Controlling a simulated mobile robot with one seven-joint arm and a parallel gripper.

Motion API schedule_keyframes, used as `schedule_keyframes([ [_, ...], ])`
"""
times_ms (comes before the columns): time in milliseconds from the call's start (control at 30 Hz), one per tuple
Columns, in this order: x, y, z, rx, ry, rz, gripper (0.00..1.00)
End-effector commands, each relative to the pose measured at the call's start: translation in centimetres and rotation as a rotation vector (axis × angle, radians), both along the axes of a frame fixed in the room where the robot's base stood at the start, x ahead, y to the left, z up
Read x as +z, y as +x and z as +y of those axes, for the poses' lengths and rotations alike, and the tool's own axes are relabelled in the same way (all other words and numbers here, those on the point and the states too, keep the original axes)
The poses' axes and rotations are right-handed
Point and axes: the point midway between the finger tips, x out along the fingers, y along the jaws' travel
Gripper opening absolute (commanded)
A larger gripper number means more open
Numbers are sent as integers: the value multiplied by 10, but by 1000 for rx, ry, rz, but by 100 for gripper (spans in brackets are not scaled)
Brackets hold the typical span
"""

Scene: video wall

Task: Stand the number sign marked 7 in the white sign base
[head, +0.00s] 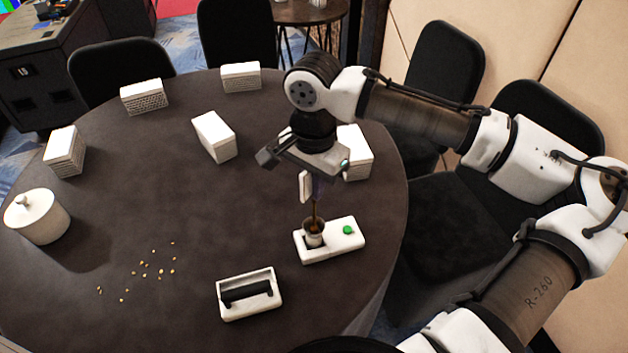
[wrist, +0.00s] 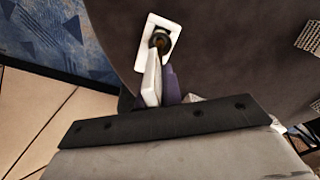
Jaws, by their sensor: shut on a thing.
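My gripper (head: 311,188) is over the right front of the round table, pointing down, with a white piece and a purple piece at its tips. In the wrist view my gripper (wrist: 161,88) also shows them. It is shut on what seems to be the number sign; no 7 is readable. A thin brown stem (head: 314,212) runs down below the tips. Its lower end meets a round metallic cup on a white block with a green button (head: 336,251), apparently the sign base. The block also shows in the wrist view (wrist: 147,31). How deep the stem sits is hidden.
A white tray with a black roller (head: 232,309) stands in front, left of the block. Small pale bits (head: 144,275) lie farther left, near a lidded white jar (head: 38,222). Several white boxes (head: 214,138) stand farther back. Black chairs surround the dark table (head: 110,215).

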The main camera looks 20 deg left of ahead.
Motion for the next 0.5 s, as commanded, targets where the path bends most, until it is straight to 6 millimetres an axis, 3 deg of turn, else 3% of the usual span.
schedule_keyframes([
  [500,-17,0,0,0,0,0,0],
])
